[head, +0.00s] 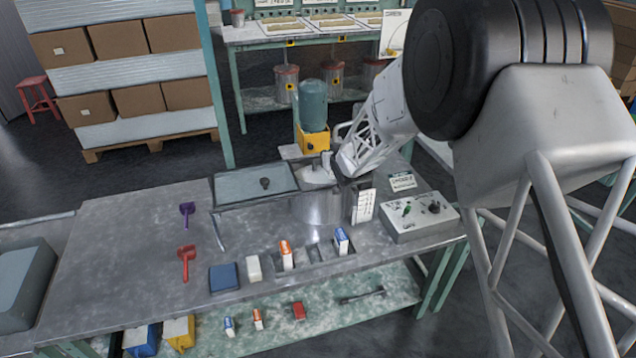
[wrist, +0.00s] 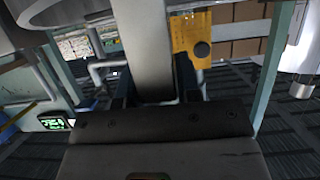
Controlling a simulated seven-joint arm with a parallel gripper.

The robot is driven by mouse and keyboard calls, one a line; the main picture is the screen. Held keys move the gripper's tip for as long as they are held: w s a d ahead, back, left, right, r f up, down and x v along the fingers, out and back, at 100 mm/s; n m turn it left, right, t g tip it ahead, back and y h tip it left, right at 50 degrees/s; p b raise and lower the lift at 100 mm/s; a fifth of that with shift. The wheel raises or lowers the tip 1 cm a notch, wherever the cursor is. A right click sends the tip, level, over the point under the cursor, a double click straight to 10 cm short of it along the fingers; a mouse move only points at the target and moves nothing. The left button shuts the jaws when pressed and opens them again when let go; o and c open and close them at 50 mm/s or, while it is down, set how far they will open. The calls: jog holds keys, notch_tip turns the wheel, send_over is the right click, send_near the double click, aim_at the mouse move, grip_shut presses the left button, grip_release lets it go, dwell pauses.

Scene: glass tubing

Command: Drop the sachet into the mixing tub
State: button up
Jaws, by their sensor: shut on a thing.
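The mixing tub (head: 318,208) is a round metal vessel set in the bench, partly hidden at its top by pale parts and my arm. My gripper (head: 347,172) is just above the back right of the tub. In the wrist view my gripper (wrist: 154,95) has its dark fingers shut on a pale grey slab (wrist: 148,45), apparently the sachet. No print shows on it, and in the head view I cannot make it out clearly. Two printed packets stand at the bench front, one orange and white (head: 287,255), one blue and white (head: 342,241).
A yellow unit with a teal jar (head: 313,105) stands behind the tub. Red (head: 187,262) and purple (head: 187,213) scoops lie on the left bench, with free room around.

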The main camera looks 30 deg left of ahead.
jog(key=o, duration=1.1)
jog(key=shift+o, duration=0.2)
jog(key=shift+s+d+r, duration=0.1)
jog(key=shift+d, duration=0.05)
jog(key=v, duration=0.7)
jog(key=shift+s, duration=0.15)
jog(key=shift+d+r, duration=0.1)
jog(key=shift+r, duration=0.05)
